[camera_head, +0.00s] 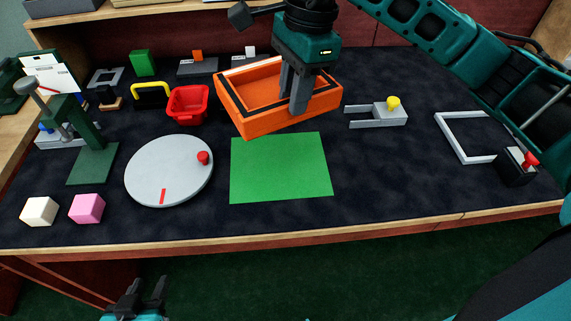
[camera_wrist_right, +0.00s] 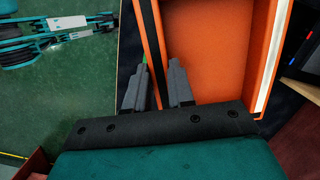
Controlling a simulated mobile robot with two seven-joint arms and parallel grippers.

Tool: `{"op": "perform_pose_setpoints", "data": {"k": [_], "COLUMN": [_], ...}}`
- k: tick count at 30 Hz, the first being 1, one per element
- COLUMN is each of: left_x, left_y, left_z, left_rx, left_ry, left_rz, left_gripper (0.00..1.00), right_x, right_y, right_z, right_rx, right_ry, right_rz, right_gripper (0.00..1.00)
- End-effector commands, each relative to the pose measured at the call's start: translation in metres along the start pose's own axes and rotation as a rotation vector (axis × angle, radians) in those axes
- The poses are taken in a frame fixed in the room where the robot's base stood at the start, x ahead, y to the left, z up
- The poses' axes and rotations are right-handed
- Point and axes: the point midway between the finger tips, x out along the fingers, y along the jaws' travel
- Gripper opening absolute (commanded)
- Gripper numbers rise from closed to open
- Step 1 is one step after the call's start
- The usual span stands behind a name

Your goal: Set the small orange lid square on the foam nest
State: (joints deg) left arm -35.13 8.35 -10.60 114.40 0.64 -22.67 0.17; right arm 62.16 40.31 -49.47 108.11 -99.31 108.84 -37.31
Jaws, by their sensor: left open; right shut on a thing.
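My right gripper (camera_head: 297,98) is shut on the near wall of an orange, tray-shaped piece (camera_head: 246,113) with a dark band, which looks like the lid. The piece sits askew, just behind a flat green mat (camera_head: 280,168); I cannot tell whether it touches the table. In the right wrist view, the gripper's fingers (camera_wrist_right: 159,88) straddle the wall of the orange piece (camera_wrist_right: 215,50). My left gripper (camera_head: 149,291) is open and empty, in front of the table edge. I cannot make out a foam nest for certain.
A grey disc (camera_head: 150,172) with a red knob lies left of the mat. A red bin (camera_head: 188,105) stands behind it. A grey fork-shaped part (camera_head: 385,115) and a white frame (camera_head: 452,137) lie to the right. White (camera_head: 39,211) and pink (camera_head: 87,208) cubes sit front left.

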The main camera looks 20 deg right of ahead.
Motion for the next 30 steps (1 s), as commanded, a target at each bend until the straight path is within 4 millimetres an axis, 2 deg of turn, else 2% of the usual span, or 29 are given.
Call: {"op": "perform_pose_setpoints", "data": {"k": [3, 12, 16, 23, 30], "left_x": [0.002, 0.006, 0.006, 0.007, 0.008], "left_y": [0.001, 0.003, 0.004, 0.005, 0.006], "left_z": [0.001, 0.004, 0.003, 0.003, 0.003], "left_rx": [-0.001, -0.004, -0.004, -0.003, -0.002], "left_ry": [0.002, -0.001, 0.000, 0.003, 0.002], "left_rz": [0.002, 0.009, 0.012, 0.014, 0.017], "left_gripper": [0.43, 0.43, 0.43, 0.43, 0.43], "right_x": [0.035, 0.110, 0.129, 0.145, 0.177], "right_y": [0.002, 0.002, 0.002, 0.002, 0.002], "right_z": [-0.006, -0.017, -0.020, -0.022, -0.028], "right_rx": [0.000, -0.001, -0.004, -0.004, -0.005], "right_ry": [0.001, 0.000, 0.000, 0.000, 0.001], "right_rz": [0.008, 0.005, 0.003, 0.003, 0.002], "right_gripper": [0.00, 0.00, 0.00, 0.00, 0.00]}}
